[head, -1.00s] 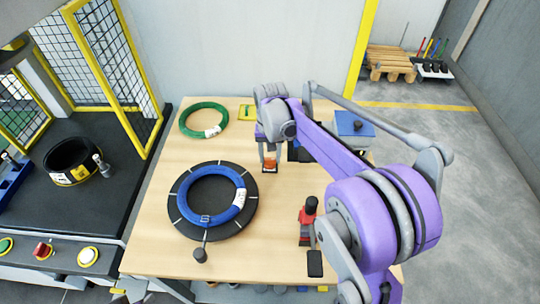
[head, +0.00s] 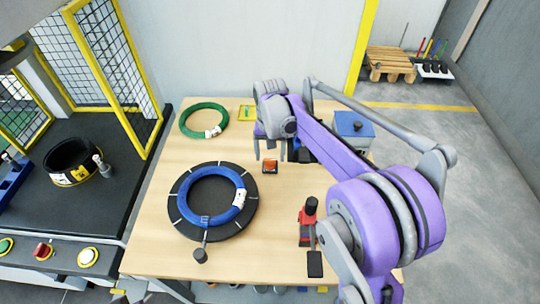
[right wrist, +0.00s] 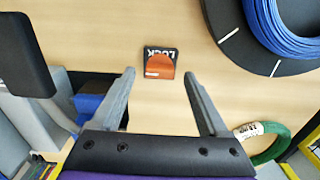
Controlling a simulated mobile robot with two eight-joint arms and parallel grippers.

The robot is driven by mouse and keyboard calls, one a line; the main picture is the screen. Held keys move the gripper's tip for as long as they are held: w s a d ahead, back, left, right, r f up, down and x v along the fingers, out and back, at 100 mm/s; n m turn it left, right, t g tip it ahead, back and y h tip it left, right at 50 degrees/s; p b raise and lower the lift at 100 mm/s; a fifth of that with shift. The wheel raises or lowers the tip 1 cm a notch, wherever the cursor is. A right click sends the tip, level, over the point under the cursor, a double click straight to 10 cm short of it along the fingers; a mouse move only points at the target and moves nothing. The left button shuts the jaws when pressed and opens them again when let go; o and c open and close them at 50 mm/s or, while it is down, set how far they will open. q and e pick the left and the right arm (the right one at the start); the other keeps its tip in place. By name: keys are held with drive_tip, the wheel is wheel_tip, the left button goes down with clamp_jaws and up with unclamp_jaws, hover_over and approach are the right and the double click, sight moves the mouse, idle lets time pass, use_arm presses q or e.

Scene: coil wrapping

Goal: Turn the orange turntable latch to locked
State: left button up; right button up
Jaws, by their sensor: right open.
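The orange turntable latch (head: 269,167) sits on a small dark base on the table, to the right of the turntable. In the right wrist view the orange latch (right wrist: 159,66) lies over part of a black plate with white lettering that reads LOCK. The black turntable (head: 181,210) carries a blue coil (head: 183,195). My right gripper (head: 262,137) is above and behind the latch, apart from it. In the right wrist view its two fingers (right wrist: 158,78) are spread, with nothing between them. My left gripper is not in view.
A green coil (head: 196,119) lies at the back left of the table. A red and black tool (head: 308,212) stands to the right, and a blue-topped box (head: 352,128) is at the back right. The table around the latch is clear.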

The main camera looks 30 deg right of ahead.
sight(270, 160)
wheel_tip(270, 160, up, 10)
drive_tip(key=shift+f+p, duration=0.15)
drive_tip(key=shift+p, duration=0.15)
drive_tip(key=shift+s+f, duration=0.1)
idle(0.4)
